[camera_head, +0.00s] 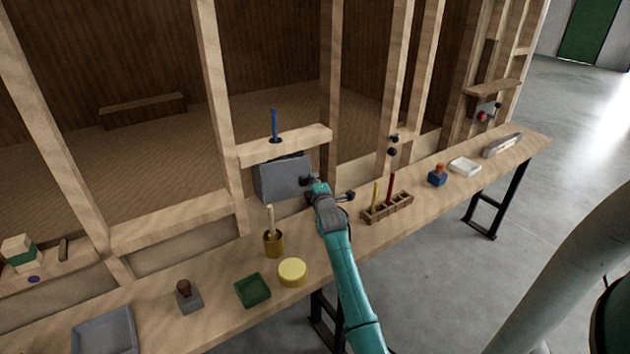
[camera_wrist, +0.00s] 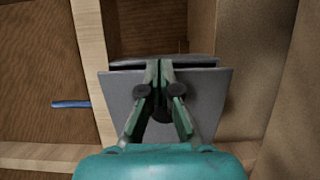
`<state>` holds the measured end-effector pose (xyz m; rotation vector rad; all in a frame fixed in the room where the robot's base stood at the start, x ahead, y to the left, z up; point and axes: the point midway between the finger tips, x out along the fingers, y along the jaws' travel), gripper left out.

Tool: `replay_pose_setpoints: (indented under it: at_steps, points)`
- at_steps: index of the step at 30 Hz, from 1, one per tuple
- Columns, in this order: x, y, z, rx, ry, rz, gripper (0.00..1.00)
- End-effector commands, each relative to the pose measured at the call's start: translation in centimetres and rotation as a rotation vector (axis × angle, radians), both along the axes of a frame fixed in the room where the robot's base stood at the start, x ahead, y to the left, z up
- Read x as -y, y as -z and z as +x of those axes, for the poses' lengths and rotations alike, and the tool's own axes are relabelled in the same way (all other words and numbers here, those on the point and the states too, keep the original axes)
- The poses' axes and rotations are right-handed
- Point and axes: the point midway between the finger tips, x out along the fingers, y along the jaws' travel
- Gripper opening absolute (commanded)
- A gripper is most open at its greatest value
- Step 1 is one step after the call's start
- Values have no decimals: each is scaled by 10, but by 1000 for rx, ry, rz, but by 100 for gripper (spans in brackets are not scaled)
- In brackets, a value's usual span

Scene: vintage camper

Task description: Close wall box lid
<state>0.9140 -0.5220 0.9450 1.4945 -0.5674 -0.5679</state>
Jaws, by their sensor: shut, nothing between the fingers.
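The grey wall box (camera_head: 280,180) is mounted between wooden studs, below a small shelf. Its broad grey face shows in the head view. In the wrist view the grey lid (camera_wrist: 212,95) spans the middle, with a dark narrow gap between its upper edge and a thin grey strip of the box (camera_wrist: 205,58). My gripper (camera_head: 306,181) is at the right side of the box in the head view. In the wrist view my gripper (camera_wrist: 161,66) is shut and empty, its fingertips over the lid's upper edge. I cannot tell whether they touch it.
A shelf (camera_head: 302,144) holding a blue rod (camera_head: 274,124) is just above the box. Below, the bench carries a brass cup (camera_head: 273,243), a yellow disc (camera_head: 292,271), a green tray (camera_head: 252,291) and a wooden rack (camera_head: 388,209). Wooden studs (camera_head: 217,88) flank the box.

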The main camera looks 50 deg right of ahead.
Motion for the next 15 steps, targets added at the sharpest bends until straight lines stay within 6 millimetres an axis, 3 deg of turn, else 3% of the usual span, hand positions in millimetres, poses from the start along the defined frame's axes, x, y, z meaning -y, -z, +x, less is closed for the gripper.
replay_pose_setpoints:
  at_steps: [15]
  points:
    - [3,0,8,1,-1,1,0]
